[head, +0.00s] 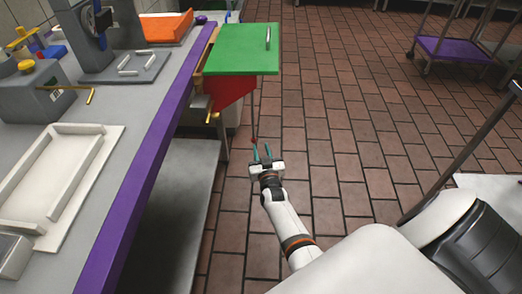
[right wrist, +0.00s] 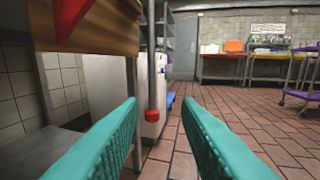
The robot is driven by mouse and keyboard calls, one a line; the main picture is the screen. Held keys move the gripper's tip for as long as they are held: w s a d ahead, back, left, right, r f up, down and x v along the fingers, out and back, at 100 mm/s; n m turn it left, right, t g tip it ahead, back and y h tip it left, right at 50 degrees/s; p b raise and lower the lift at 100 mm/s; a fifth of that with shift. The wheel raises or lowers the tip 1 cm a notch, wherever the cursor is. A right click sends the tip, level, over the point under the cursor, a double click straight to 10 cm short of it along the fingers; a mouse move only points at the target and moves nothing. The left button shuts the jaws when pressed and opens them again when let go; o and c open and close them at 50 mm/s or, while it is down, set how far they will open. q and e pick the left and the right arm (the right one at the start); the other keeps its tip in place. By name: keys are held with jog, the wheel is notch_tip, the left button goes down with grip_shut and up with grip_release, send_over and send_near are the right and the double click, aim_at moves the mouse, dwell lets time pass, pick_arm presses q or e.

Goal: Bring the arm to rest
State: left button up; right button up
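My right gripper (head: 262,153) is out over the brick floor in the head view, to the right of the counter and below the green board. Its two teal fingers stand apart with nothing between them. In the right wrist view the fingers (right wrist: 160,135) are also spread and empty, pointing along the aisle. My left gripper does not show in either view.
A counter with a purple edge (head: 150,170) runs along the left, bearing a white tray (head: 15,220) and grey machines. A green board (head: 243,50) juts out at its far end. A purple-shelved cart (head: 455,50) stands far right. The floor (head: 340,120) between is clear.

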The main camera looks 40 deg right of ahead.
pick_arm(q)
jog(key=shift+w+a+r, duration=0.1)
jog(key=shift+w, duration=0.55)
